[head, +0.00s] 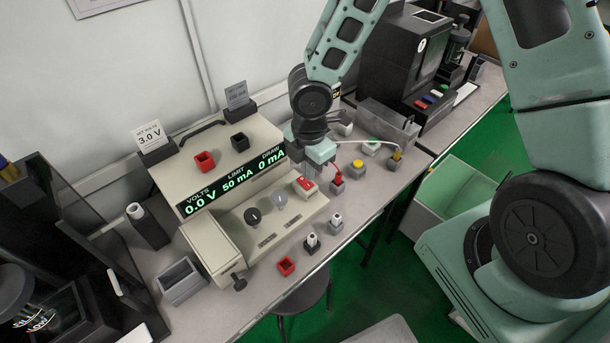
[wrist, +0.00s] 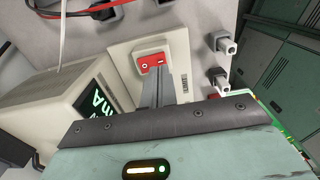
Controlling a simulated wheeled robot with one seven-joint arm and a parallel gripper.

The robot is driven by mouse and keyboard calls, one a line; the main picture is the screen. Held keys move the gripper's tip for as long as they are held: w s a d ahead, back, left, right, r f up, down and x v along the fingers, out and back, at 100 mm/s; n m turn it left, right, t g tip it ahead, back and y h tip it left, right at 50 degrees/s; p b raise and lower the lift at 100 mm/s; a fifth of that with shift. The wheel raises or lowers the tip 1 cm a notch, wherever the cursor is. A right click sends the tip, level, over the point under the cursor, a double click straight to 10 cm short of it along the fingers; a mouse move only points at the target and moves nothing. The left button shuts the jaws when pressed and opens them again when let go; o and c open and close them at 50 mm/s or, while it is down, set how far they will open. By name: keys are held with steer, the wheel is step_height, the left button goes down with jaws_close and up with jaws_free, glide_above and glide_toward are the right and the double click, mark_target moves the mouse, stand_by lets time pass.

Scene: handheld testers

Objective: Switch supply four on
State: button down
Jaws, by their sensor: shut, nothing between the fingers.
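The beige power supply (head: 232,148) has a lit display (head: 232,182) reading 0.0 V, a 50 mA limit and a 0 mA draw. A red rocker switch (head: 304,185) sits at the right end of its lower front panel; it also shows in the wrist view (wrist: 152,62) in a pale frame. My gripper (wrist: 155,82) is shut and empty, its fingertips at the near edge of the red rocker. Whether they touch it, I cannot tell. In the head view my gripper (head: 310,176) is right above the switch.
A card (head: 150,137) reads 3.0 V.

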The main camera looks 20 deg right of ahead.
mark_target(308, 185)
step_height(308, 185, up, 5)
steer(key=p, duration=0.3)
steer(key=shift+f+p, duration=0.2)
steer(key=shift+p, duration=0.2)
steer(key=shift+r, duration=0.1)
steer(key=s+a+r+m, duration=0.3)
steer(key=s+r+m, duration=0.4)
steer(key=s+r, duration=0.2)
steer(key=s+a+r+m, duration=0.3)
steer(key=s+r+m, duration=0.4)
steer(key=s+r, duration=0.3)
steer(key=shift+s+a+r+y, duration=0.15)
steer(key=shift+s+y, duration=0.15)
steer(key=shift+s, duration=0.25)
